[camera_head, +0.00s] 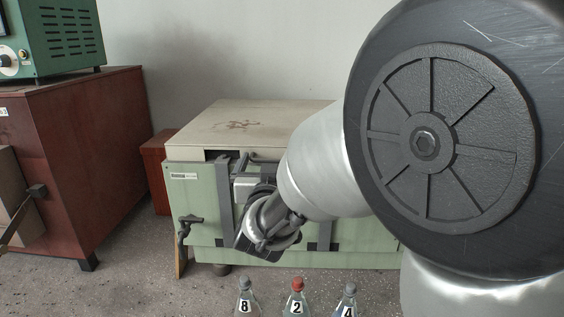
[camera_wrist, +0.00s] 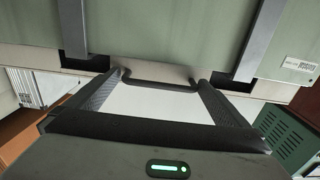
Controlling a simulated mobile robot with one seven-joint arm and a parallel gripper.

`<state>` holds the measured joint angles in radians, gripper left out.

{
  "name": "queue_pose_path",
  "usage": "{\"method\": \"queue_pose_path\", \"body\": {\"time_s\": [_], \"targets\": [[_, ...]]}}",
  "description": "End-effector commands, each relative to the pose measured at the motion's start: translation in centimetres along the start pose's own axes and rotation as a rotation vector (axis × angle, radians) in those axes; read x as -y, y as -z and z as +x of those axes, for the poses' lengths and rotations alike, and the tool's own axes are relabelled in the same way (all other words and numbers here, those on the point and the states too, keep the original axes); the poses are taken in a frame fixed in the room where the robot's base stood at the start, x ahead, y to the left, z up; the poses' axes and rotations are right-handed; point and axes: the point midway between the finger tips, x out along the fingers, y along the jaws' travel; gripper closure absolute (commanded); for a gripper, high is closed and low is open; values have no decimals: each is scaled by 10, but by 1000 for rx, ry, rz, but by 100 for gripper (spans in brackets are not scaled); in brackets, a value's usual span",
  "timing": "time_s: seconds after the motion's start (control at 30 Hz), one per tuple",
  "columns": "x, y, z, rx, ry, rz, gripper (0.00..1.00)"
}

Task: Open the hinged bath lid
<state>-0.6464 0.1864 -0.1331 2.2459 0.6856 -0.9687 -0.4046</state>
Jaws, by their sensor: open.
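The bath (camera_head: 190,205) is a pale green box with dark vertical straps. Its cream hinged lid (camera_head: 215,122) lies flat and closed on top, with a dark stain. A dark bar handle (camera_head: 268,157) shows at the lid's front edge, partly hidden by my arm. In the wrist view the handle (camera_wrist: 160,83) lies across the space between my fingertips. My gripper (camera_wrist: 161,77) is open, one hatched finger near each end of the handle; I cannot tell whether they touch it. In the head view my gripper (camera_head: 245,168) is at the bath's upper front.
A red-brown cabinet (camera_head: 75,150) with a green instrument (camera_head: 60,40) on it stands at left. Bottles marked 8 (camera_head: 245,298), 2 (camera_head: 297,298) and 4 (camera_head: 347,300) stand in front. A dark crank (camera_head: 187,225) juts from the bath's front. A wall is behind.

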Motion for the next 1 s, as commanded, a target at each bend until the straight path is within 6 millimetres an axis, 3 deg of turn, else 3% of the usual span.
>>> {"method": "queue_pose_path", "body": {"time_s": [0.37, 0.63, 0.87, 1.0], "targets": [[0, 0, 7, 0, -1, 0, 0], [-1, 0, 7, 0, -2, 0, 44], [-2, 8, 7, 10, -3, 0, 46], [-4, 27, 6, 42, -4, 1, 46]]}}
